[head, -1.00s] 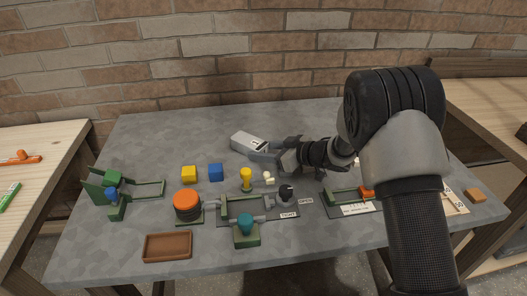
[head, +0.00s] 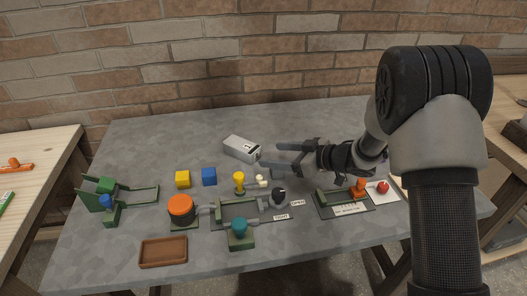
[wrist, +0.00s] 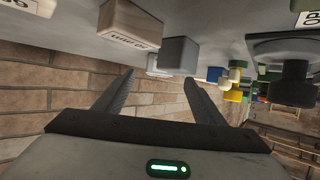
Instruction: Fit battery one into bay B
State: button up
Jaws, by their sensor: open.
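A grey box-shaped battery with a pale labelled end (head: 242,148) lies on the table towards the back; its label looks like 1. My gripper (head: 270,155) is open and empty, just right of it, fingers pointing left towards it and apart from it. In the wrist view, my gripper's fingers (wrist: 160,88) stand wide apart. A grey block (wrist: 178,56) shows beyond them; I cannot tell surely if it is the battery. Green-framed fixtures stand at the left (head: 140,194), middle (head: 238,211) and right (head: 345,203); no letter B is readable.
An orange-capped cylinder (head: 181,207), brown tray (head: 163,252) and black knob (head: 279,196) are in front. A red ball (head: 383,187) lies right. The back left table is clear.

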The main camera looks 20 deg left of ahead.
jog(key=shift+v, duration=1.75)
